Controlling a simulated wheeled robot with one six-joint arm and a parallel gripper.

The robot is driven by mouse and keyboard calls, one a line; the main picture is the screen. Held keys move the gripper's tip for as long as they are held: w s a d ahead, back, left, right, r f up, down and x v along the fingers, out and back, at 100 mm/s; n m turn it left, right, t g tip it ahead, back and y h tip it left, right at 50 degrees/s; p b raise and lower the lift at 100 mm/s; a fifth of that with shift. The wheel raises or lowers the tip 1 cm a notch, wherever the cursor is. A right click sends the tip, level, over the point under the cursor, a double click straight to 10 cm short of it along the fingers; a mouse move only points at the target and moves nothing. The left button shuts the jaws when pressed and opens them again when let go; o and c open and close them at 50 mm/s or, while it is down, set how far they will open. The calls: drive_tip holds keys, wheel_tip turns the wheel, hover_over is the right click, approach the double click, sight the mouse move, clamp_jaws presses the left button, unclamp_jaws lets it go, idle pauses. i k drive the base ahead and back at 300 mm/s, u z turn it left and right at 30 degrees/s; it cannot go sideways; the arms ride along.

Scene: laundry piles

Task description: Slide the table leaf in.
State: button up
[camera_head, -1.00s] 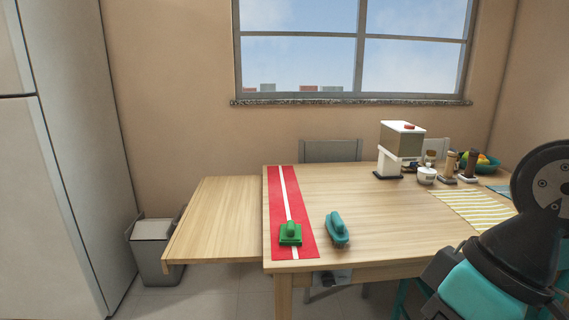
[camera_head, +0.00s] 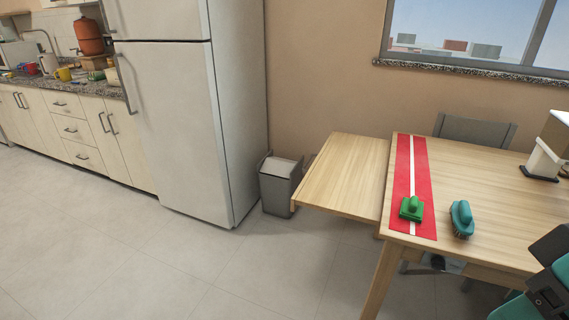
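The table leaf (camera_head: 343,172) is a pale wooden panel sticking out from the left end of the wooden table (camera_head: 492,185). It sits slightly below the level of the tabletop. A red runner (camera_head: 403,172) with a white stripe lies along the table's left end, beside the leaf. A green brush-like object (camera_head: 411,208) stands on the runner, and a teal brush (camera_head: 461,217) stands just right of it. Part of my arm shows at the lower right edge; my gripper's fingers are not visible. Nothing lies on the leaf.
A grey bin (camera_head: 279,186) stands on the floor left of the leaf, near the white fridge (camera_head: 176,125). A counter (camera_head: 70,93) with several items runs along the far left. A grey chair (camera_head: 474,130) is behind the table. The floor in front of the leaf is clear.

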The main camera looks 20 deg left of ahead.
sight(347, 177)
drive_tip(key=u, duration=1.5)
drive_tip(key=i, duration=2.2)
drive_tip(key=z, duration=1.65)
